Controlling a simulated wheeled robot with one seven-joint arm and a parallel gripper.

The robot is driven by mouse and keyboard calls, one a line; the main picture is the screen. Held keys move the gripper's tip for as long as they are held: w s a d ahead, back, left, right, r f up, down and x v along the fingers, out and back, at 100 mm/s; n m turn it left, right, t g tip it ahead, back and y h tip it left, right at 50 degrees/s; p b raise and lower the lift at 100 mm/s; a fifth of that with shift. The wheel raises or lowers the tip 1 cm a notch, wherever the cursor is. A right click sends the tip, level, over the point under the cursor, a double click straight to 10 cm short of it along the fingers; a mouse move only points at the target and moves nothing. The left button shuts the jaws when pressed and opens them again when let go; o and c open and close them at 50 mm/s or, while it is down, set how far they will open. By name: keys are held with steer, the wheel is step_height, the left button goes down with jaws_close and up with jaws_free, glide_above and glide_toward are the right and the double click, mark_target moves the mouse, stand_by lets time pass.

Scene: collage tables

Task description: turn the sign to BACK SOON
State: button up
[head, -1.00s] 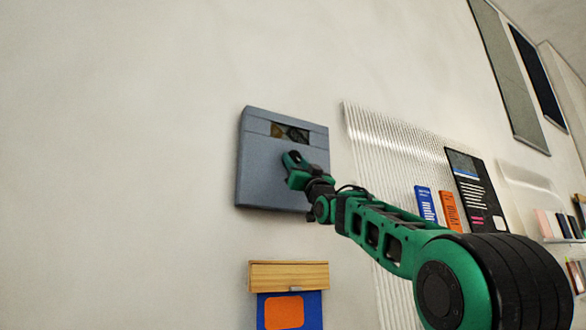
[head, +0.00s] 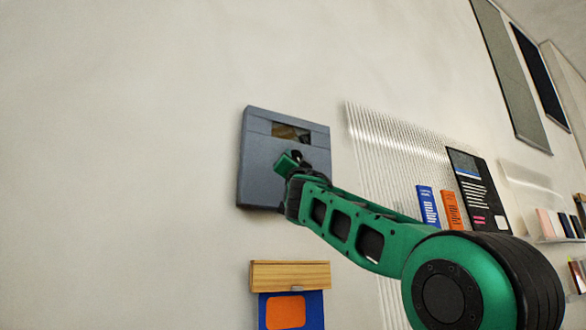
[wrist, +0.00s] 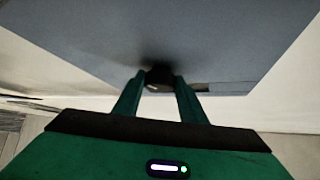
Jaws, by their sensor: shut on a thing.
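The sign is a blue-grey box (head: 258,165) fixed on the pale wall, with a small window (head: 291,133) near its top. The window shows brown and dark patches; I cannot read any words in it. My gripper (head: 297,157) is at the front of the box, just below the window. In the wrist view, my gripper (wrist: 159,82) has its two green fingers closed on a small dark knob (wrist: 158,74) on the box's face (wrist: 225,45). The fingers and arm hide most of the knob in the head view.
Below the box hangs a wooden strip (head: 290,274) with a blue and orange panel (head: 288,311). To the right are a ribbed clear panel (head: 375,150), blue and orange cards (head: 428,206) and a black poster (head: 475,190). The wall to the left is bare.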

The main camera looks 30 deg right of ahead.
steer(key=shift+a+r+m+g+h, duration=0.1)
steer(key=shift+m+g+h, duration=0.7)
steer(key=shift+m, duration=0.5)
steer(key=shift+a+r+m+g+h, duration=0.15)
steer(key=shift+m+g+h, duration=0.3)
steer(key=shift+m+g, duration=0.7)
steer(key=shift+a+f+m+g+h, duration=0.1)
steer(key=shift+m+g+h, duration=0.6)
steer(key=shift+m, duration=0.75)
steer(key=shift+r+m+g, duration=0.15)
steer(key=shift+m+g, duration=0.3)
steer(key=shift+m, duration=0.05)
steer(key=o, duration=1)
steer(key=v, duration=1)
steer(key=shift+s+a+f, duration=0.2)
steer(key=shift+f, duration=0.15)
